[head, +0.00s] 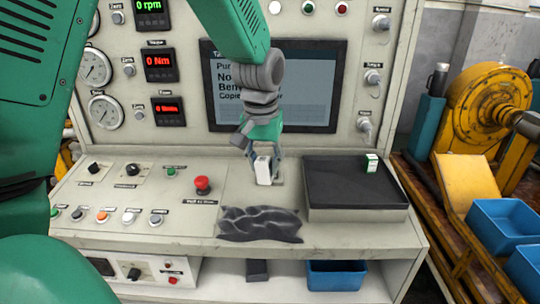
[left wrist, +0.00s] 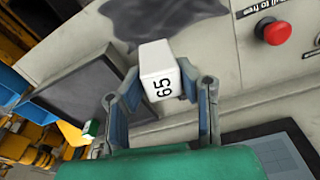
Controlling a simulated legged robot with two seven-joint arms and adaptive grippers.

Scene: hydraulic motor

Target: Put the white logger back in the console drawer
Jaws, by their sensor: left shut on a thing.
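The white logger (head: 263,170) is a small white block, upright at the console top. My left gripper (head: 264,157) comes down from above and is shut on it. In the left wrist view the logger (left wrist: 160,72) sits between the two fingers, with a black number on its face. I cannot tell whether its lower end touches the console top. No open console drawer can be made out clearly. My right gripper is not in view.
A raised dark tray (head: 330,207) right of the logger bears a small green-and-white box (head: 371,163). A crumpled dark cloth-like patch (head: 260,224) lies in front. A red stop button (head: 202,184) stands left. A blue bin (head: 335,275) sits on the shelf below.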

